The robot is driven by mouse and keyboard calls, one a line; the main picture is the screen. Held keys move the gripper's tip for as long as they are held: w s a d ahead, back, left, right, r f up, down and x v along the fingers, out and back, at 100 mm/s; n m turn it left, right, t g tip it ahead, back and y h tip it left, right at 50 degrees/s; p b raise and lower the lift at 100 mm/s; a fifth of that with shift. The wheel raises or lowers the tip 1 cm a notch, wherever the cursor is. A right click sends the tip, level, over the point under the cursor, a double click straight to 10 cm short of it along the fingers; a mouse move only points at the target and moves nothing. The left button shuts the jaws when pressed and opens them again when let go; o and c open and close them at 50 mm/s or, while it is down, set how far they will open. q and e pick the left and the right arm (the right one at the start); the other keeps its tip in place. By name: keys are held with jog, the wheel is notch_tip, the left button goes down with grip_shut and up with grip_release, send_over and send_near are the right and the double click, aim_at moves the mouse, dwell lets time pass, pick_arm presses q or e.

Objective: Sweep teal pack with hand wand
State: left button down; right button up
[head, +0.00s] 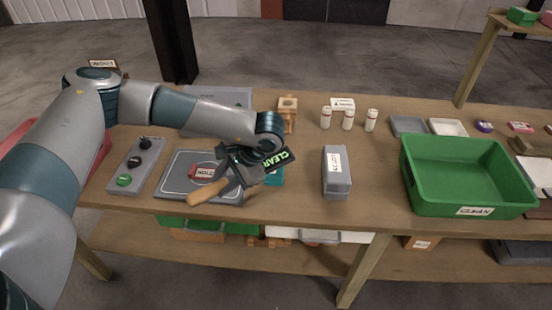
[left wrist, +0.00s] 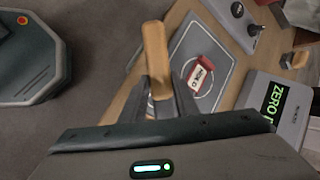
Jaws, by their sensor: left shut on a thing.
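My left gripper (head: 238,178) is shut on the hand wand's wooden handle (head: 207,192), which juts out toward the lower left. The handle also shows between the fingers in the left wrist view (left wrist: 156,58). A black panel reading CLEAR (head: 280,160) shows just right of the gripper and appears to be part of the wand. The teal pack (head: 276,179) lies on the table under and beside the panel, mostly hidden; I cannot tell whether the wand touches it. My right gripper is not in view.
A grey mat (head: 178,187) bears a red HOLD block (head: 201,173). A knob panel (head: 126,178) stands left of it. A grey labelled box (head: 337,181), white bottles (head: 348,120) and a green bin (head: 480,211) are to the right. A lit ZERO display (left wrist: 274,101) shows in the wrist view.

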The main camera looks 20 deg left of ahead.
pick_arm(q)
jog(key=shift+r, duration=0.15)
jog(key=shift+r+p, duration=1.1)
jog(key=shift+r, duration=1.8)
